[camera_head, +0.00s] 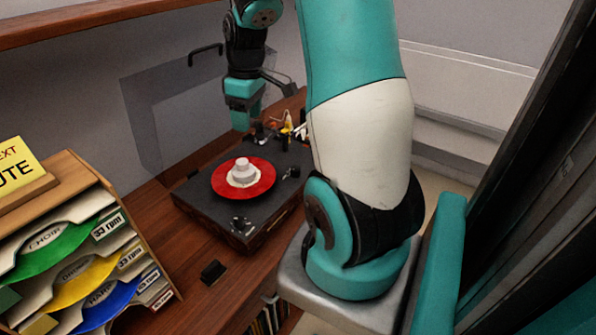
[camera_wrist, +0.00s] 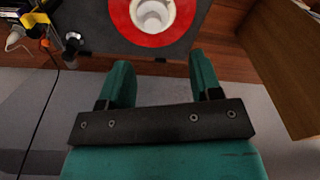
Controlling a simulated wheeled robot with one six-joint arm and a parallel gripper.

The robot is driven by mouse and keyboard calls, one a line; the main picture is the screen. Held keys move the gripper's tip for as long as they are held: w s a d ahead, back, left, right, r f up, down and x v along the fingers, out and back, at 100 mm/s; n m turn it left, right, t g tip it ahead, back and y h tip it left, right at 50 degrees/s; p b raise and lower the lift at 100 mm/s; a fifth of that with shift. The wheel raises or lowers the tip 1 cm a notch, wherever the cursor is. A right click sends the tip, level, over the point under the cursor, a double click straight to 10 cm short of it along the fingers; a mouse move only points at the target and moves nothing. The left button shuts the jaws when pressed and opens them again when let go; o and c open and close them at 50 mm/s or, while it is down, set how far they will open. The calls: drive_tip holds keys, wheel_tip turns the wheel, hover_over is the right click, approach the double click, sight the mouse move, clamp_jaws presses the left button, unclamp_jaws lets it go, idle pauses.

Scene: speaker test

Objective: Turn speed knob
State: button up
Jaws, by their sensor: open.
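A dark turntable (camera_head: 212,212) sits on the wooden desk. It carries a red record (camera_head: 262,186) with a white centre piece (camera_head: 241,168), and the red record (camera_wrist: 125,28) also shows in the wrist view. One small dark knob (camera_head: 240,225) is at the turntable's near corner and another small control (camera_head: 291,173) is on its right side. I cannot tell which one is the speed knob. My gripper (camera_head: 241,120) is above the turntable's far edge, apart from both controls. In the wrist view my gripper (camera_wrist: 162,76) is open with nothing between its fingers.
Small yellow and dark items (camera_head: 289,127) stand at the turntable's far right, close to my gripper. A record rack (camera_head: 75,255) fills the left, and a small black block (camera_head: 213,271) lies on the desk. A transparent dark panel (camera_head: 170,110) stands behind the turntable.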

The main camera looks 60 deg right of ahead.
drive_tip(key=m, duration=0.1)
hover_over(296, 169)
wheel_tip(296, 169, down, 5)
drive_tip(key=shift+g+h, duration=0.3)
drive_tip(key=shift+g, duration=0.1)
wheel_tip(296, 169, down, 17)
drive_tip(key=shift+d+p, duration=0.1)
drive_tip(key=shift+p, duration=1.1)
drive_tip(key=c, duration=0.9)
